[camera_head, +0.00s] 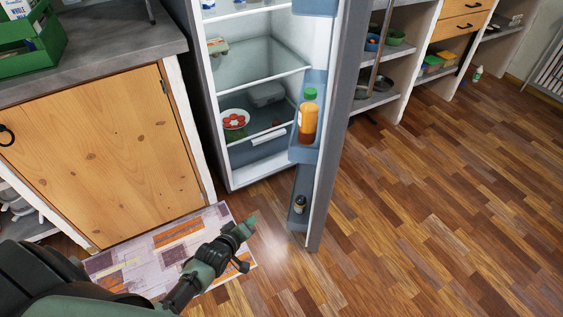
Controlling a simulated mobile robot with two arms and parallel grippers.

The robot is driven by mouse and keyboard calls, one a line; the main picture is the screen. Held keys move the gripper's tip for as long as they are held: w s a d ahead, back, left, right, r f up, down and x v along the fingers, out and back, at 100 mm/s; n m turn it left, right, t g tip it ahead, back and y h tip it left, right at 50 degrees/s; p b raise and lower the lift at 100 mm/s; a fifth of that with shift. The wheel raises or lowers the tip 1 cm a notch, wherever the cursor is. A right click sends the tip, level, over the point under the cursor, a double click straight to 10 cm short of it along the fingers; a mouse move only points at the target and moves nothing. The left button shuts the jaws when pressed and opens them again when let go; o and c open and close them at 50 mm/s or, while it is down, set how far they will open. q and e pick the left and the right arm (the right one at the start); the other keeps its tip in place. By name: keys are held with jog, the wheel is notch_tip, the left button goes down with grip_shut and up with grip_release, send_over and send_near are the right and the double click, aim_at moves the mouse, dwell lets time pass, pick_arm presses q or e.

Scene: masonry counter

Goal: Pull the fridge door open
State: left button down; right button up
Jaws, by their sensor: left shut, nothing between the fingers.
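The fridge door (337,120) stands open, swung out toward me, with its edge facing me. Its inner shelves hold an orange bottle with a green cap (308,116) and a small dark jar (299,204). The door's outer face and handle are hidden. My right gripper is not in view.
A wooden cabinet (108,165) with a grey countertop stands left of the fridge, with a green crate (32,42) on top. A patterned mat (130,262) lies below it. Open shelves (400,62) stand behind the door. The wooden floor (440,210) at right is clear.

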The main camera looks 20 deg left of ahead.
pick_arm(q)
jog(key=w+a+r+n+t+b, duration=0.1)
jog(key=w+r+n+t+b, duration=0.3)
jog(key=r, duration=0.5)
jog(key=w+a+r+n+t+b, duration=0.1)
jog(key=w+r+n+t+b, duration=0.2)
jog(key=w+r+b, duration=0.35)
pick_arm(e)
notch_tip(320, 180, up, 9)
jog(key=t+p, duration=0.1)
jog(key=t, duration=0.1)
pick_arm(q)
jog(key=w+d+r+b, duration=0.2)
jog(key=w+d+b, duration=0.1)
jog(key=w, duration=0.6)
jog(key=shift+w+d+h, duration=0.25)
jog(key=shift+d+h, duration=0.05)
jog(key=shift+d, duration=0.55)
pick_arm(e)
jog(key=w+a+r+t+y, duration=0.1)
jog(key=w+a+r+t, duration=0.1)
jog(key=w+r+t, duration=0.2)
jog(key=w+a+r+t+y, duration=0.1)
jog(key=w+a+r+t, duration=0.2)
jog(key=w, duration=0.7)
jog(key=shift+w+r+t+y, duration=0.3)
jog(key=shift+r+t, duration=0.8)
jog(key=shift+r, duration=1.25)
